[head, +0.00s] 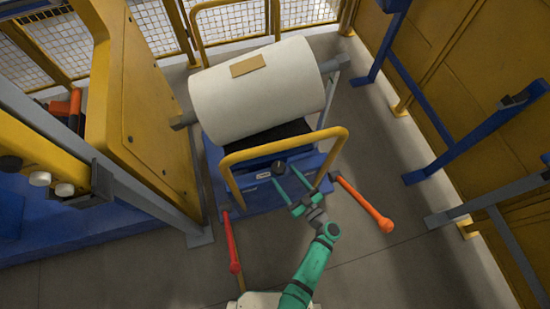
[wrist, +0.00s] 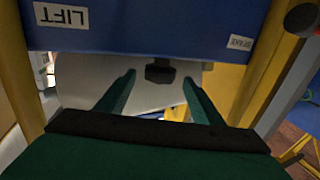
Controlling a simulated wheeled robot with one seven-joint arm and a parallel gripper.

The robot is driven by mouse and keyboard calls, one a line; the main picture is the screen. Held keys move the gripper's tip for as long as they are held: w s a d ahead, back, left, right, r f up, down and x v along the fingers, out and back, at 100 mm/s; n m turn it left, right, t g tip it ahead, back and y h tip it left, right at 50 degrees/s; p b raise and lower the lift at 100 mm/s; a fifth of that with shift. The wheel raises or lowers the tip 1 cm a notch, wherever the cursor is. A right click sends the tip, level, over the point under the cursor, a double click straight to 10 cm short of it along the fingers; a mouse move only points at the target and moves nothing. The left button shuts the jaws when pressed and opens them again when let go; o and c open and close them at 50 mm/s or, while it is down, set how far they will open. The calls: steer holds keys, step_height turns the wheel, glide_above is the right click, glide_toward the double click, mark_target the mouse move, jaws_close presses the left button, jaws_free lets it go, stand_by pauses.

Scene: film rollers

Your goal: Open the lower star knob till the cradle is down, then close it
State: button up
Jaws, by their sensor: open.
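A dark knob (wrist: 160,72) shows in the wrist view at the edge of a blue panel (wrist: 150,28), between the fingertips of my open gripper (wrist: 159,78). I see no finger clearly touching it. In the head view my gripper (head: 284,177) is at the front of the blue trolley, by a small dark knob (head: 279,167). A rounder dark knob (head: 289,163) sits just beside that one. I cannot tell which is the lower star knob. The black cradle (head: 262,140) lies under a large white roll (head: 258,90), mostly hidden by it.
A yellow handle (head: 232,158) arches over the trolley front near my gripper. A red lever (head: 232,245) and an orange-red lever (head: 365,207) stick out either side. The panel carries a LIFT label (wrist: 59,16) and a BRAKE label (wrist: 241,42).

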mark_target(275, 163)
steer(key=x, duration=0.8)
steer(key=shift+w+a, duration=0.4)
steer(key=shift+a, duration=0.05)
steer(key=shift+d, duration=0.15)
steer(key=shift+c, duration=1.3)
steer(key=shift+d, duration=0.1)
steer(key=c, duration=0.8)
